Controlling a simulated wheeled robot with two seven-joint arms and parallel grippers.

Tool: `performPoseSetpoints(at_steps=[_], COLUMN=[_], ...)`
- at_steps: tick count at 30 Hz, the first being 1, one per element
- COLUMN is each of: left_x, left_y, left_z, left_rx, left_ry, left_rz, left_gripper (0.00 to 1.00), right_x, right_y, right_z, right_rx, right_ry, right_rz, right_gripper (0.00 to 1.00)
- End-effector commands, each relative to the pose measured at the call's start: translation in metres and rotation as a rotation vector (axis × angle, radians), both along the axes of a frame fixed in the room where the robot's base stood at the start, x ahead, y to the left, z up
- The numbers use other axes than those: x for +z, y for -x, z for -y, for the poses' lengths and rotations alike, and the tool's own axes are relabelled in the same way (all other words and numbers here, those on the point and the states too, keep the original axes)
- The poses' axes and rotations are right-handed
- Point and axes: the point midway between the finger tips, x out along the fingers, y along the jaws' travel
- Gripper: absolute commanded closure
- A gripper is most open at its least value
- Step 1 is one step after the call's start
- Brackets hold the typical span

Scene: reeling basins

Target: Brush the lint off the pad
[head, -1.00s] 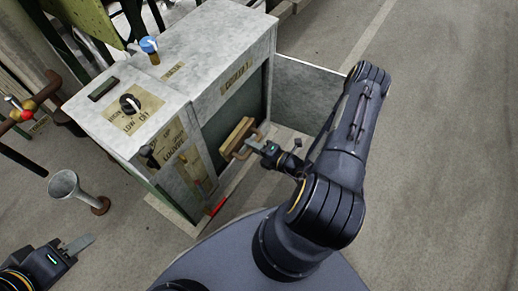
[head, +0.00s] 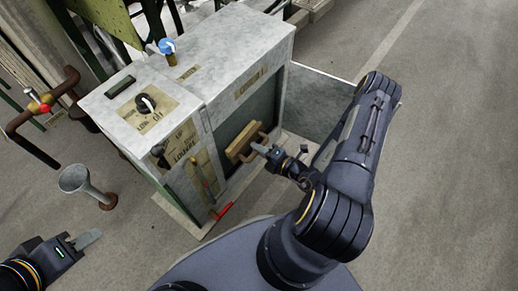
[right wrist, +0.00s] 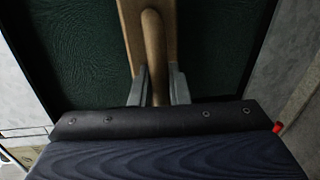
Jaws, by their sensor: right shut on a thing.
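A wooden brush (head: 243,142) with a curved handle (head: 262,141) is at the front of the grey cabinet, against or close to the dark green pad (head: 260,106). My right gripper (head: 264,149) is shut on the brush handle. In the right wrist view the handle (right wrist: 153,50) runs between the fingers, with the pad (right wrist: 215,55) behind it on both sides. I cannot make out lint on the pad. Whether the bristles touch it is hidden. My left gripper (head: 88,239) is at the lower left, away from the cabinet. Its finger gap does not show clearly.
The grey cabinet (head: 220,55) has a blue knob (head: 167,46), a black dial (head: 145,103) and a red-tipped lever (head: 221,212). A grey panel (head: 325,100) sticks out at its right. A funnel-topped stand (head: 75,179) and red-handled pipe (head: 43,107) are at left. The floor at right is clear.

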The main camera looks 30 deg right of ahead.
Motion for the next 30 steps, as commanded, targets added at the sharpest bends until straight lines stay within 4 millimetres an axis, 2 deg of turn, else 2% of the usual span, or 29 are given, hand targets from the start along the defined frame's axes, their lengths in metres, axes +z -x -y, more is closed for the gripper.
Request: performPoseSetpoints(at_steps=[30], left_x=[0.001], left_y=[0.000], left_z=[0.000], left_rx=[0.000], left_ry=[0.000], left_rz=[0.000], left_gripper=[0.64], right_x=[0.000], right_y=[-0.017], right_z=[-0.005], right_rx=[-0.001], right_ry=[0.000], right_rz=[0.002], right_gripper=[1.00])
